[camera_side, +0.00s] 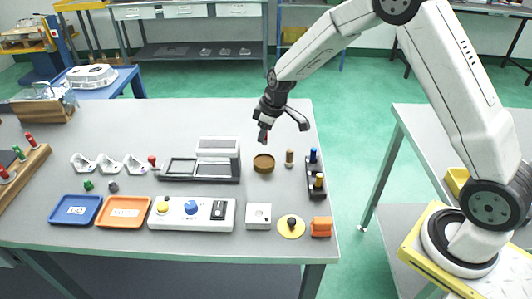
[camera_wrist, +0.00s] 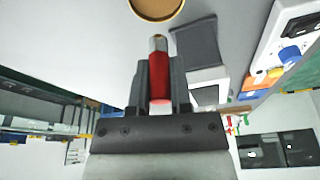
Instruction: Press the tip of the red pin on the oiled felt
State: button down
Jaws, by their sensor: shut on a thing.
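The red pin (camera_wrist: 159,80) is clamped between the fingers of my gripper (camera_wrist: 160,95), its silver tip pointing away from the jaws in the wrist view. In the side view my gripper (camera_side: 268,118) is above the table, and the pin (camera_side: 264,135) shows as a small dark red piece under it, pointing down. The oiled felt appears to be the round brown pad in a shallow dish (camera_side: 264,162), just below the pin in the picture. In the wrist view the dish (camera_wrist: 157,8) is cut off at the top edge, apart from the pin's tip.
A small tan peg (camera_side: 289,158) stands right of the dish, then a black holder (camera_side: 316,180) with blue and amber pins. A grey fixture (camera_side: 200,170) lies left. A control box (camera_side: 192,214) and trays (camera_side: 124,212) are in front. The table behind the dish is clear.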

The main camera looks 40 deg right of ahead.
aim_at(265, 144)
jog(key=shift+f, duration=0.15)
jog(key=shift+f, duration=2.9)
jog(key=shift+f, duration=0.65)
dwell(0.9)
jog(key=shift+r, duration=0.15)
jog(key=shift+r, duration=3.45)
jog(key=s+r+m, duration=0.1)
jog(key=s+m, duration=0.2)
jog(key=s, duration=0.3)
jog(key=s+a+r+m+h, duration=0.1)
jog(key=s+m, duration=0.1)
jog(key=s, duration=0.5)
jog(key=shift+a+r+m+t, duration=0.15)
jog(key=shift+r+m+t, duration=0.15)
jog(key=shift+r+m, duration=0.1)
